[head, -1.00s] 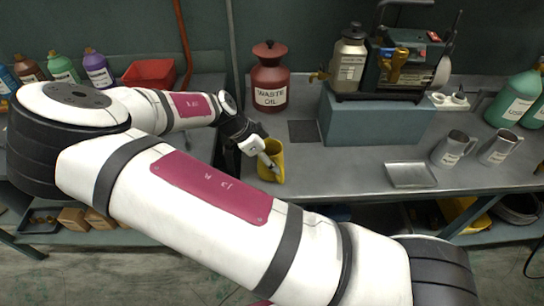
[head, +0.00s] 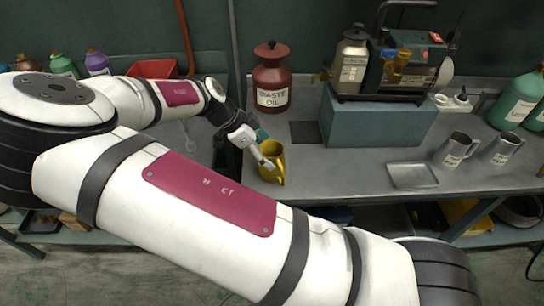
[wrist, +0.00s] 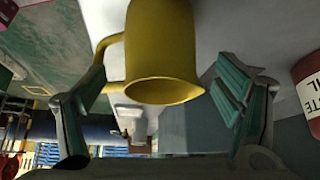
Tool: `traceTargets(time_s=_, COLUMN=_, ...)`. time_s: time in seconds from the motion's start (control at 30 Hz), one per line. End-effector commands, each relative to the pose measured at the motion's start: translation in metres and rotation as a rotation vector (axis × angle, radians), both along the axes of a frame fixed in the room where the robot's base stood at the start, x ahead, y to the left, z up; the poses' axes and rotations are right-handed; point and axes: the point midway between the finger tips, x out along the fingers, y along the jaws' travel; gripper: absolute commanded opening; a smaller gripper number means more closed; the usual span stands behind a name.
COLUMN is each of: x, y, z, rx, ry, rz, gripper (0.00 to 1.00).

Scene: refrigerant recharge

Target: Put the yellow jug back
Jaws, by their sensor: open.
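The yellow jug (head: 270,167) stands upright on the grey bench, close to the front edge, in front of the waste oil can. Its handle faces the front right. My gripper (head: 267,155) is at the jug's left and back side in the head view, and its near finger overlaps the jug there. In the wrist view the jug (wrist: 160,45) lies between the two green-padded fingers of my gripper (wrist: 160,98), with gaps visible on both sides. The fingers are spread. Its rim and handle show clearly; contact is not visible.
A red waste oil can (head: 271,80) stands behind the jug. A blue-grey block (head: 375,122) carries a machine. A shallow metal tray (head: 412,175) and two metal jugs (head: 455,150) are at the right. My arm hides much of the left bench.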

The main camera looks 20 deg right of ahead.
Motion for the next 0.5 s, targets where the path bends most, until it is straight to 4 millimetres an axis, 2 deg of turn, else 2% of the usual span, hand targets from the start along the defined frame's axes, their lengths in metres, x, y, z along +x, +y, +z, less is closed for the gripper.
traceTargets(time_s=0.2, x=0.003, y=0.024, z=0.038, rx=0.001, ry=-0.003, rz=0.002, gripper=0.84)
traceTargets(time_s=0.5, x=0.005, y=0.039, z=0.062, rx=-0.001, ry=-0.001, rz=-0.002, gripper=0.84)
